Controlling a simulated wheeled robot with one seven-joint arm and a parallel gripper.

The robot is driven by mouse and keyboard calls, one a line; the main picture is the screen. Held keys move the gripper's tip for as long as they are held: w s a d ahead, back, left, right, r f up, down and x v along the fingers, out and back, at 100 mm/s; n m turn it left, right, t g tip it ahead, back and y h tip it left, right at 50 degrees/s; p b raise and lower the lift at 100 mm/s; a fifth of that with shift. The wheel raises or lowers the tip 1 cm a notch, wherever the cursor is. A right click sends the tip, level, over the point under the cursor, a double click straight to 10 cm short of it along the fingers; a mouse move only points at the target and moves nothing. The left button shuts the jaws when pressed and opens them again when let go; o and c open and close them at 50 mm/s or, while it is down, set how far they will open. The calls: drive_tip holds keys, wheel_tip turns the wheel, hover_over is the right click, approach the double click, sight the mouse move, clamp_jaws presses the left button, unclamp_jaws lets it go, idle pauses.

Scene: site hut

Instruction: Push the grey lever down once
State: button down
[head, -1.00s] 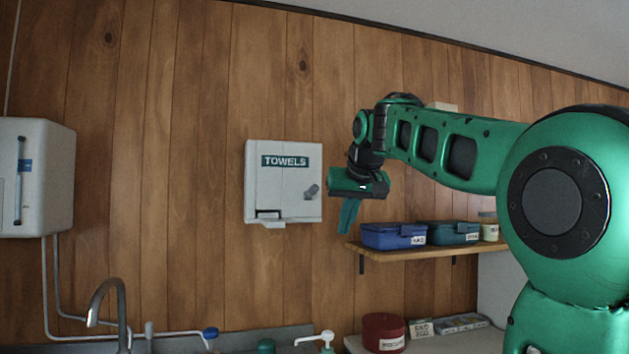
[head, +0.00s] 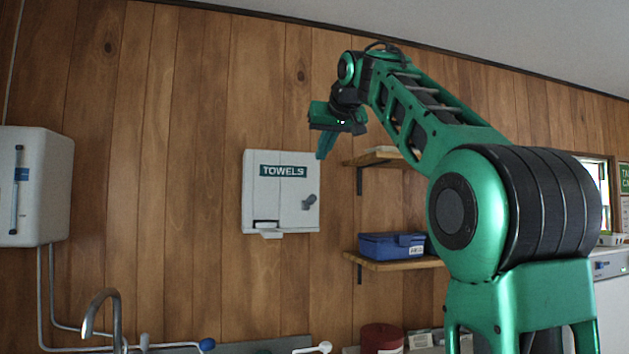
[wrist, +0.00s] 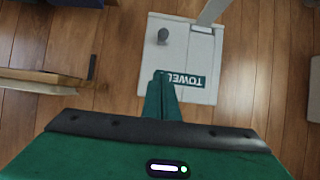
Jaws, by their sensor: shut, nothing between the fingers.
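The grey lever (head: 310,202) sits on the right side of the front of a white towel dispenser (head: 262,208) on the wood wall, marked TOWELS. In the wrist view the lever (wrist: 163,36) shows as a dark grey knob on the dispenser (wrist: 196,50), whose lettering is upside down. My gripper (head: 321,157) is shut and empty, with green fingers pointing down. In the head view it is above and slightly right of the lever, apart from it. In the wrist view the fingertips (wrist: 160,74) overlap the label's edge; I cannot tell the depth gap.
A lower shelf (head: 395,265) with a blue box (head: 392,246) is right of the dispenser, and an upper shelf (head: 366,160) is above it. A white wall heater (head: 45,187) and a tap (head: 101,300) are at left. The wall between heater and dispenser is clear.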

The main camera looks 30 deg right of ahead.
hover_over(313, 198)
wheel_tip(313, 198, down, 5)
drive_tip(key=shift+s+r, duration=0.1)
drive_tip(key=shift+r, duration=0.1)
drive_tip(key=shift+f, duration=0.35)
drive_tip(key=shift+s+a+f, duration=0.1)
drive_tip(key=shift+s+f, duration=0.15)
drive_tip(key=shift+f, duration=0.55)
drive_tip(key=shift+s+f, duration=0.2)
drive_tip(key=shift+f, duration=0.6)
